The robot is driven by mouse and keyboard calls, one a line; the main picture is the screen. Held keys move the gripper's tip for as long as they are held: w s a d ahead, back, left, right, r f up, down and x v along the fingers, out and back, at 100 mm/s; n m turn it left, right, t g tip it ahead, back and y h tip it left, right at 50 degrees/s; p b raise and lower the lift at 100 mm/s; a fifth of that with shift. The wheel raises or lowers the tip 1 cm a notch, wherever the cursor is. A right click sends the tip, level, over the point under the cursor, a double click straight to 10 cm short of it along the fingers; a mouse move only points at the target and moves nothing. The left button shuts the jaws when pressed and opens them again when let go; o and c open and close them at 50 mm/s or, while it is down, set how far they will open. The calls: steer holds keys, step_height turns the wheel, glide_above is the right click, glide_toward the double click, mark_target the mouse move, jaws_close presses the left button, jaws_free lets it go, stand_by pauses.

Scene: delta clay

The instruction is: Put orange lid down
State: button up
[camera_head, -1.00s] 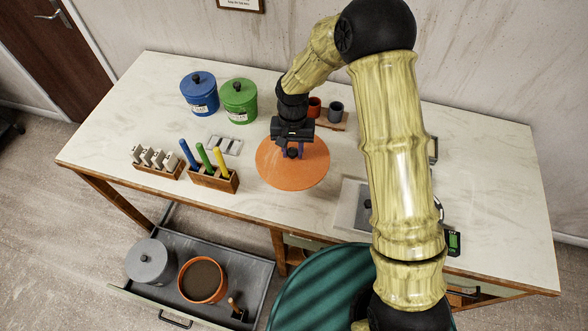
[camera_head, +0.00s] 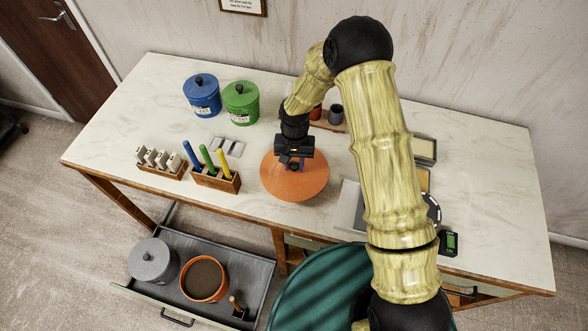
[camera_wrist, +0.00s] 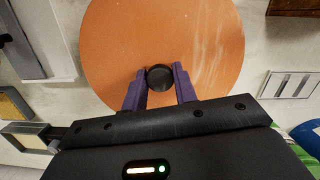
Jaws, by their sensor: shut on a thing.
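The orange lid (camera_head: 308,186) is a flat disc with a black knob (camera_wrist: 160,77). My gripper (camera_head: 294,166) is shut on this knob, with a purple finger on each side of it in the wrist view (camera_wrist: 160,85). The lid is level over the middle of the white table (camera_head: 490,190), right of the pen block. I cannot tell whether its underside touches the tabletop. An open orange pot (camera_head: 224,284) with dark contents stands in the pulled-out drawer below.
A block with blue, green and yellow handles (camera_head: 218,181) stands close left of the lid. Blue (camera_head: 202,99) and green (camera_head: 240,106) lidded pots stand behind left. A grey lidded pot (camera_head: 152,265) is in the drawer. A pale tray (camera_head: 346,205) lies to the right.

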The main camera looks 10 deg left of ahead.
mark_target(294, 171)
steer(key=shift+f+p, duration=0.7)
steer(key=shift+f, duration=1.35)
steer(key=shift+f, duration=0.2)
steer(key=o, duration=1)
steer(key=shift+o, duration=0.2)
steer(key=shift+r, duration=0.15)
steer(key=r+b, duration=0.1)
steer(key=r, duration=0.3)
steer(key=w+r+b, duration=0.1)
steer(key=r, duration=0.3)
steer(key=r+b, duration=0.2)
steer(key=r, duration=0.2)
steer(key=shift+w, duration=0.2)
